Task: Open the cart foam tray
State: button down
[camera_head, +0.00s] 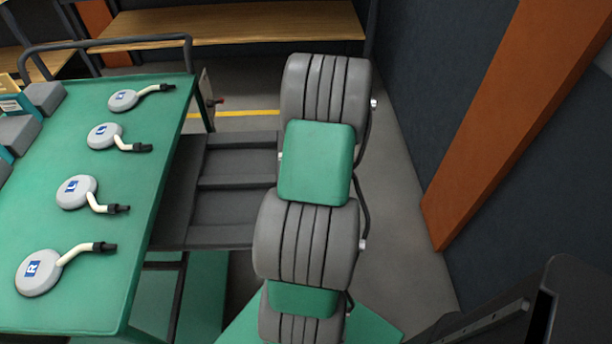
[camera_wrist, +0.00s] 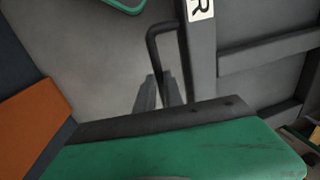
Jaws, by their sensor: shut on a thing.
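The foam tray (camera_head: 228,167) is a dark grey drawer with recessed compartments. In the head view it sticks out to the right from under the green cart top (camera_head: 150,190), its right end hidden behind my arm. In the wrist view the tray (camera_wrist: 262,75) lies at the right, with a white label lettered R (camera_wrist: 200,9) on its edge. A black bar handle (camera_wrist: 154,50) stands out from that edge. My gripper (camera_wrist: 158,92) is shut on the handle, which runs between its fingers. In the head view my gripper is hidden by my arm.
Several round grey parts with bent stems, such as the nearest one (camera_head: 38,272), lie on the cart top. A wooden bench (camera_head: 235,22) stands behind. A dark wall (camera_head: 405,100) and an orange post (camera_head: 510,120) bound the right side. Some grey floor (camera_head: 400,235) is clear.

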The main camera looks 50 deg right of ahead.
jog(key=c, duration=1.5)
grip_release()
jog(key=shift+o, duration=0.2)
notch_tip(320, 180, up, 8)
jog(key=s+d, duration=0.1)
jog(key=shift+f, duration=0.15)
jog(key=shift+s, duration=0.1)
jog(key=s+a+f+m+g, duration=0.1)
jog(key=s+a+f+g, duration=0.1)
jog(key=s+a, duration=0.6)
jog(key=w+a+r+n+t+p, duration=0.1)
jog(key=w+a+r+n, duration=0.2)
jog(key=a, duration=0.6)
jog(key=w+a+r+n+t+h+p, duration=0.1)
jog(key=w+a+r+n, duration=0.3)
jog(key=a+r, duration=0.4)
jog(key=w+a+r+n+t+p, duration=0.1)
jog(key=w+a+r+n, duration=0.3)
jog(key=a, duration=0.7)
notch_tip(320, 180, up, 2)
jog(key=shift+w+a+r+t+p, duration=0.2)
jog(key=shift+w+r+t+p, duration=0.1)
jog(key=shift+w+p, duration=0.2)
